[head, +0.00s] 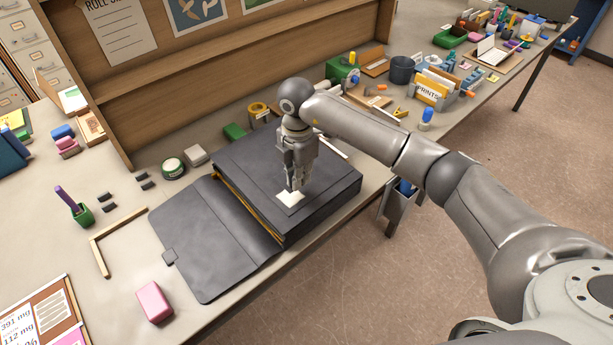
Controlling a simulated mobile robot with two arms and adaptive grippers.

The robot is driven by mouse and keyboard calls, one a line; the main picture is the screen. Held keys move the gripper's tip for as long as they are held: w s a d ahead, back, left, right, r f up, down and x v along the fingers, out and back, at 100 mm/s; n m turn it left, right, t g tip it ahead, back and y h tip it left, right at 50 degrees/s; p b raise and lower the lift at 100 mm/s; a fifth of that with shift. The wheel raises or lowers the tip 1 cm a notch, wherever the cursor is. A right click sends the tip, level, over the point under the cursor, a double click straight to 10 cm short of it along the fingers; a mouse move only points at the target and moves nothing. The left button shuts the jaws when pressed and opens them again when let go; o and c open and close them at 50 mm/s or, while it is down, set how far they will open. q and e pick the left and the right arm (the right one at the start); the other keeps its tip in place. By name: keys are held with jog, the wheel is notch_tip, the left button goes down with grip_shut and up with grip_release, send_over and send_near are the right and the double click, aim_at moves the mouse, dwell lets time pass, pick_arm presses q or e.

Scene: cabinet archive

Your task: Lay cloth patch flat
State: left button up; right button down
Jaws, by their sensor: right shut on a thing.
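A small white cloth patch (289,198) is on a dark grey square on top of the thick dark grey box binder (325,197). My right gripper (297,188) points straight down over the patch and is shut on it. The fingertips hide part of the patch's back right side, so I cannot tell whether all of it lies flat. The binder's cover (215,235) lies open to the left on the table. My left gripper is not in view.
A pink block (154,302), a wooden corner piece (100,250) and a green pen cup (82,213) stand on the left of the table. A round green-and-white tin (174,169) stands behind the cover. The table's front edge runs close to the binder.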

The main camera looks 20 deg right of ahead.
jog(key=shift+r, duration=0.1)
jog(key=shift+w+a, duration=0.1)
jog(key=shift+a, duration=0.45)
jog(key=shift+d+f, duration=0.2)
jog(key=shift+f, duration=0.05)
jog(key=shift+f+b, duration=0.65)
jog(key=shift+b, duration=0.05)
notch_tip(320, 180, down, 3)
jog(key=shift+r+b, duration=0.2)
jog(key=shift+b, duration=0.75)
jog(key=shift+f+b, duration=0.55)
jog(key=shift+f, duration=0.25)
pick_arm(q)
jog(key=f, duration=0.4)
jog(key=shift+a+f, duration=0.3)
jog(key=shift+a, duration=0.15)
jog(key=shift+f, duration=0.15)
pick_arm(e)
jog(key=shift+f, duration=0.25)
